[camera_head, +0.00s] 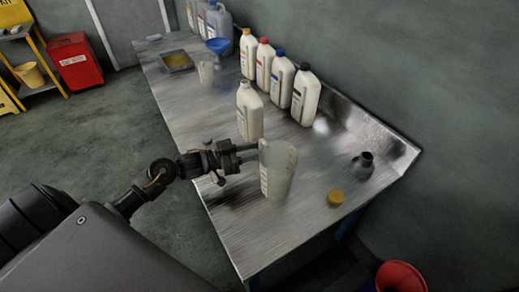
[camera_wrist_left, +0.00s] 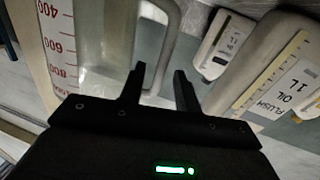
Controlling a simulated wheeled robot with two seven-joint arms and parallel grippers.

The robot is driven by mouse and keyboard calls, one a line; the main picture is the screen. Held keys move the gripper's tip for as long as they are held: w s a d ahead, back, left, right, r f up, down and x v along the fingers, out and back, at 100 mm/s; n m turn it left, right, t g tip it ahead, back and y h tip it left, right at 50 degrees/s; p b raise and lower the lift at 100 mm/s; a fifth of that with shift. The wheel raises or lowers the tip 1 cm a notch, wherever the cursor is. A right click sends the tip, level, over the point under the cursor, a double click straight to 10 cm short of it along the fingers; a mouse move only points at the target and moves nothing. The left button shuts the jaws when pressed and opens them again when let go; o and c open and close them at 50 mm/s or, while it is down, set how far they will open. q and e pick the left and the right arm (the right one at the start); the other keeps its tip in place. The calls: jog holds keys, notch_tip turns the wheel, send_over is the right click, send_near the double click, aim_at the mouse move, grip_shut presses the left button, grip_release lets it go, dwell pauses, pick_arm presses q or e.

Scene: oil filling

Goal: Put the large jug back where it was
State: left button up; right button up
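The large jug (camera_head: 279,172) is a clear, whitish vessel with red markings. It appears upright at the front of the metal bench in the head view. In the left wrist view the jug (camera_wrist_left: 105,40) fills the upper left, with red numbers on its side and its handle (camera_wrist_left: 163,45) to the right. My left gripper (camera_head: 250,153) is at the jug's left side, at handle height. In the left wrist view its two fingers (camera_wrist_left: 160,85) are apart, with the handle in line with the gap; I cannot tell whether they touch it. My right gripper is not in view.
An uncapped bottle (camera_head: 250,112) stands close behind my left gripper. Several capped bottles (camera_head: 281,79) line the wall. A yellow cap (camera_head: 335,197) and a dark spouted container (camera_head: 363,167) lie to the right. A small jug (camera_head: 206,73), blue funnel (camera_head: 218,46) and tray (camera_head: 177,61) are farther back.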

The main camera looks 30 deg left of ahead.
pick_arm(q)
jog(key=b+v, duration=0.1)
jog(key=v, duration=0.8)
jog(key=shift+s+a, duration=0.25)
jog(key=shift+s, duration=0.05)
